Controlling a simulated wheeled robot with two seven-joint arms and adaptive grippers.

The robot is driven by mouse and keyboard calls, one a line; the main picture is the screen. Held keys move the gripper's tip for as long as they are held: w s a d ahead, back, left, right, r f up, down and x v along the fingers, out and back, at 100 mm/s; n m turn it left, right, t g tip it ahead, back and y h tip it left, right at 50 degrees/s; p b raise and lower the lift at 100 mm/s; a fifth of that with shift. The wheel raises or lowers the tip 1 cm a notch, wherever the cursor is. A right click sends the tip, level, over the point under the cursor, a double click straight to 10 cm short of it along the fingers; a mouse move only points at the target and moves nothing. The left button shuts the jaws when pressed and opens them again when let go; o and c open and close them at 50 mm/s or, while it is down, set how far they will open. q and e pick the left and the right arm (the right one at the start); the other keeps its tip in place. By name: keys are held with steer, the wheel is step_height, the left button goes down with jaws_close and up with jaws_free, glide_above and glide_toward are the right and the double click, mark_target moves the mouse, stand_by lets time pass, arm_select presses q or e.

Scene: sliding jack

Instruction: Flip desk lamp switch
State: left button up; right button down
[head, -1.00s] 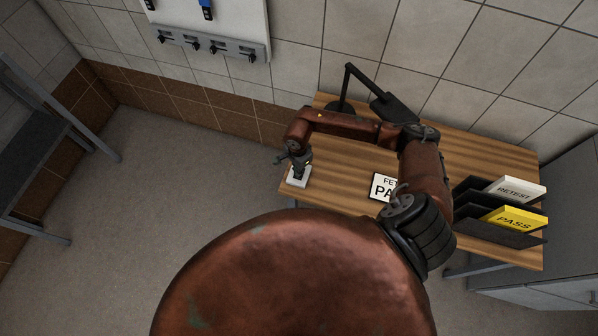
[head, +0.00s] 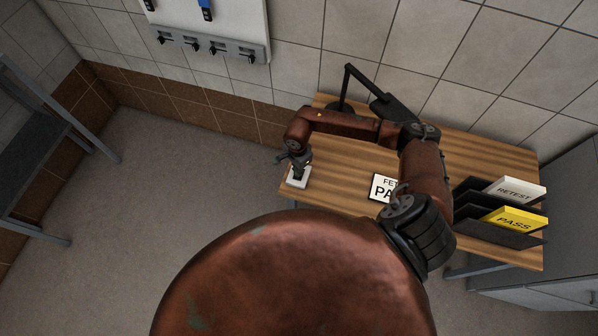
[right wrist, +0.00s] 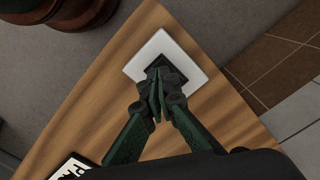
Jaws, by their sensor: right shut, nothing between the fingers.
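A white switch plate (head: 297,179) lies on the left end of the wooden desk (head: 340,160). In the right wrist view the plate (right wrist: 190,66) shows a dark square rocker (right wrist: 178,74) in its middle. My right gripper (right wrist: 158,76) is shut and empty, its fingertips over the near part of the rocker; I cannot tell whether they touch it. In the head view the right gripper (head: 299,165) points down at the plate and partly hides it. The black desk lamp (head: 365,90) stands at the back of the desk, and I see no glow. My left gripper is not in view.
A white sign (head: 382,187) with black letters lies on the desk, partly behind my arm. A tiled wall stands behind; a grey shelf (head: 35,145) is far left.

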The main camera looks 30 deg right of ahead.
steer(key=shift+r+p, duration=1.2)
steer(key=shift+r, duration=1.6)
